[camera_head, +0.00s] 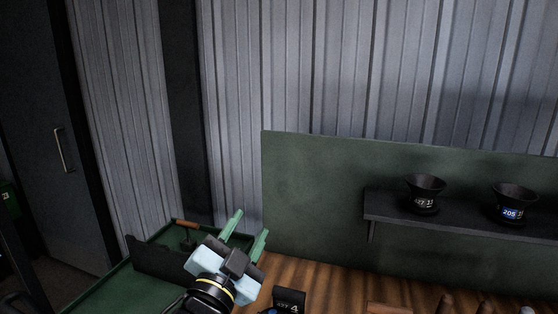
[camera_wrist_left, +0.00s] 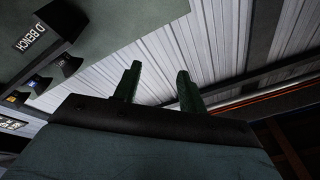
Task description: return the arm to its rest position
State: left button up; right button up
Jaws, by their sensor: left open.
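My left gripper (camera_head: 247,236) shows at the lower middle of the head view, with two green fingers spread apart and pointing up and right. Nothing is between them. It is raised in front of a green tray (camera_head: 100,290) and the left end of a wooden bench (camera_head: 330,276). In the left wrist view the same two fingers (camera_wrist_left: 158,88) stand apart and empty against the corrugated wall. My right gripper is not in either view.
A green back panel (camera_head: 310,180) carries a dark shelf (camera_head: 460,226) with two black funnel-shaped cups, one (camera_head: 425,192) left and one (camera_head: 513,201) right. A dark tag marked 4 (camera_head: 289,299) stands on the bench. A dark cabinet (camera_head: 45,130) is at left.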

pick_arm(q)
jog(key=s+a+f+n+g+y, duration=0.2)
jog(key=s+a+f+g, duration=0.15)
jog(key=f, duration=0.35)
jog(key=s+a+f+n+g+y, duration=0.2)
jog(key=s+a+f+n, duration=0.15)
jog(key=f, duration=0.35)
jog(key=s+a+f+n+g+y, duration=0.2)
jog(key=s+a+f+g, duration=0.15)
jog(key=f, duration=0.25)
jog(key=s+a+f+n+g, duration=0.1)
jog(key=s+a+f+g, duration=0.15)
jog(key=s, duration=0.35)
jog(key=s+a+f+n+g, duration=0.1)
jog(key=s+f+g, duration=0.1)
jog(key=s+f, duration=0.3)
jog(key=s+a+f+g, duration=0.2)
jog(key=s+g, duration=0.1)
jog(key=s, duration=0.5)
notch_tip(320, 180, down, 25)
jog(key=b, duration=0.2)
jog(key=s+a+f+g+b, duration=0.2)
jog(key=s+a+f, duration=0.1)
jog(key=s+f, duration=1.4)
jog(key=shift+f+y, duration=0.4)
jog(key=shift+f, duration=0.35)
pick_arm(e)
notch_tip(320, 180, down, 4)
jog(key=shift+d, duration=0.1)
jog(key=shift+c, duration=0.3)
